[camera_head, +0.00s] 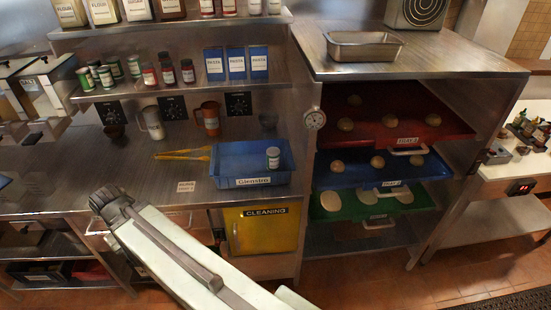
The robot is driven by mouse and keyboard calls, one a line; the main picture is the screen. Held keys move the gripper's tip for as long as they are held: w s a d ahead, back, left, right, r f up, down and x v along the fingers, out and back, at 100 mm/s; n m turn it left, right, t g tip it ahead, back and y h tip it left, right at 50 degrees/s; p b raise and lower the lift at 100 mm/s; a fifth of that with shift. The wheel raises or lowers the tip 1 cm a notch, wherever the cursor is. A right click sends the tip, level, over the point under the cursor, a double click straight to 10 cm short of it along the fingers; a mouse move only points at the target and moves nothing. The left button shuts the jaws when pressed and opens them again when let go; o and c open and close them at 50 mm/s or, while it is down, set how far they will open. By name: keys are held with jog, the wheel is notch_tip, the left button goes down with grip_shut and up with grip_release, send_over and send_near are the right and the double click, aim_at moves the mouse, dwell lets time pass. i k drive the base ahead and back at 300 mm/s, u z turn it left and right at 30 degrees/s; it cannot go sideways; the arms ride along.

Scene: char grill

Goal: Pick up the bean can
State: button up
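A small pale can with a green band (273,157) stands upright at the right end of a blue tray (225,160) on the steel counter. Several similar green-and-white cans (105,76) stand at the left of the lower shelf. The labels are too small to read, so I cannot tell which one is the bean can. My gripper (108,196) is at the end of my white arm, in front of the counter's front edge, left of the tray. It is apart from all the cans. Its fingers are too dark and small to show whether they are open.
Yellow tongs (186,154) lie against the tray's left side. Red jars (168,74) and blue boxes (236,64) share the lower shelf (200,90). A rack with coloured trays (395,120) stands right. Counter left of the tray is mostly clear.

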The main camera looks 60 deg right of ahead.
aim_at(273, 153)
jog(key=i, duration=0.9)
jog(key=u, duration=0.05)
